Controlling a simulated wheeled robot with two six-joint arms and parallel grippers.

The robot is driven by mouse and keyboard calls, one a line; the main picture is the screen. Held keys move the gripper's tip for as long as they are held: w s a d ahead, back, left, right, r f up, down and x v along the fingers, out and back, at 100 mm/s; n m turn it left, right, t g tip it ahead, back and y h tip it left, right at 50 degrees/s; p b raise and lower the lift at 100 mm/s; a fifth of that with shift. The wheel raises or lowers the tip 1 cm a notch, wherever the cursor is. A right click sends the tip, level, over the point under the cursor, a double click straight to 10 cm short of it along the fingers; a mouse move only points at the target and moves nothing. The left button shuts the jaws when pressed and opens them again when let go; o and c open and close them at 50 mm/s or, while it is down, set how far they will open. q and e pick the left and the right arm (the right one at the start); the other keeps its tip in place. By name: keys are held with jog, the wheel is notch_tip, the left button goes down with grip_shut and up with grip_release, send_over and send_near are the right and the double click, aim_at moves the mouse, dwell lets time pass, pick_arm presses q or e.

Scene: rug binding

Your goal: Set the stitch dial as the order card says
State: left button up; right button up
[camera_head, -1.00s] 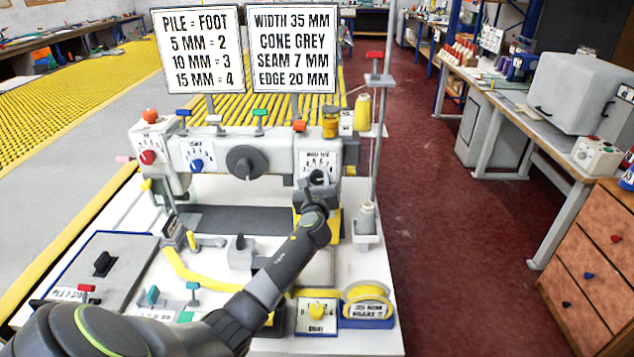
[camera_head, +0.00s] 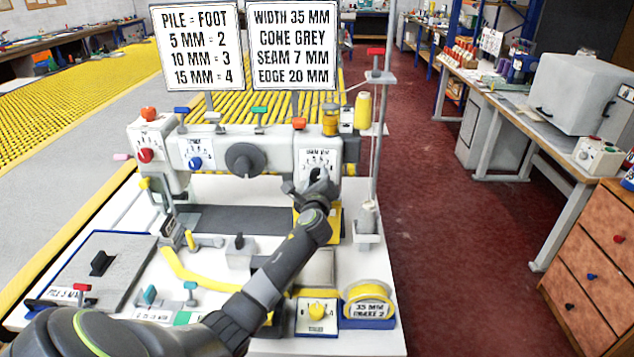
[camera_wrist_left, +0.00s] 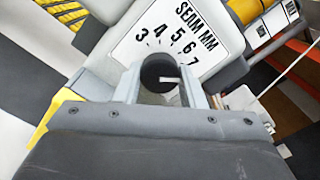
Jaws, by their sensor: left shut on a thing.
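The order card (camera_head: 293,50) stands at the back, reading WIDTH 35 MM, CONE GREY, SEAM 7 MM, EDGE 20 MM. The stitch dial plate (camera_head: 318,160) is on the right end of the machine head. In the left wrist view the plate (camera_wrist_left: 205,30) reads SEAM MM with 3 to 7. My left gripper (camera_head: 318,180) is shut on the dark round dial knob (camera_wrist_left: 158,68), one finger on each side. The knob's white mark points right in the wrist view, toward the 7 side; its exact setting is hard to tell. My right gripper is out of view.
A second card (camera_head: 197,48) matches pile to foot. The machine head (camera_head: 215,155) carries a red knob (camera_head: 146,155), a blue knob (camera_head: 195,163) and a large dark handwheel (camera_head: 245,160). A thread stand (camera_head: 376,130) rises just right of the dial.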

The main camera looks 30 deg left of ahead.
pick_arm(q)
jog(key=shift+n, duration=0.3)
jog(key=o, duration=1)
jog(key=shift+s, duration=0.1)
jog(key=b+v, duration=0.1)
jog(key=v, duration=1.6)
jog(key=shift+d+f+b, duration=0.1)
jog(key=shift+d+b, duration=0.1)
jog(key=shift+b, duration=0.1)
